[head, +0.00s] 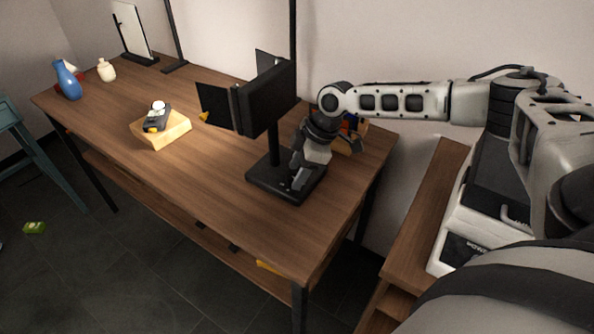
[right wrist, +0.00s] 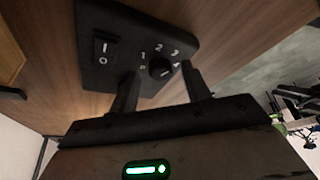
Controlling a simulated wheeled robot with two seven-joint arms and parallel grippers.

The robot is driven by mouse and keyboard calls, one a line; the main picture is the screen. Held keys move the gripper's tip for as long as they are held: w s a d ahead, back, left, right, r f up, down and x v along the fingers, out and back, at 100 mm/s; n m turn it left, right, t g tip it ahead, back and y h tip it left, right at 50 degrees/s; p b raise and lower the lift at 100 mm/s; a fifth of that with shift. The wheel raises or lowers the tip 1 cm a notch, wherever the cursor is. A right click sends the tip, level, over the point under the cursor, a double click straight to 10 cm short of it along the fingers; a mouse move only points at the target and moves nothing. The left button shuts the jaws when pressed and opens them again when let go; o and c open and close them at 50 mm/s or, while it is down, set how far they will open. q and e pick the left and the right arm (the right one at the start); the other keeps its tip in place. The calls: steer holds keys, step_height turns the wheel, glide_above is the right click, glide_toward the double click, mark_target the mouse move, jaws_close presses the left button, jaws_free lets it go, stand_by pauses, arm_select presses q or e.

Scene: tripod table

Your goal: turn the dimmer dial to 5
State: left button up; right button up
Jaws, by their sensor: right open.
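The dimmer dial (right wrist: 160,68) is a small black knob on a black panel, which is the base (head: 262,180) of a black lamp stand on the wooden table. Numbers 1 to 4 show around the dial; a 5 does not show clearly. Which number its mark points at is hard to tell. My right gripper (head: 298,178) is over the base, pointing down. In the right wrist view its open fingers (right wrist: 161,78) stand on either side of the dial; whether they touch it cannot be told. My left gripper is not in view.
A rocker switch (right wrist: 104,49) sits on the same panel. The lamp's black head (head: 266,98) and flaps rise beside my right gripper. A wooden block (head: 175,131) with a small device, a blue vase (head: 67,80) and a cream jar (head: 106,71) stand farther left. The table's front is clear.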

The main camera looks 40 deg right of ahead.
steer(key=shift+a+f, duration=0.15)
steer(key=shift+f, duration=0.25)
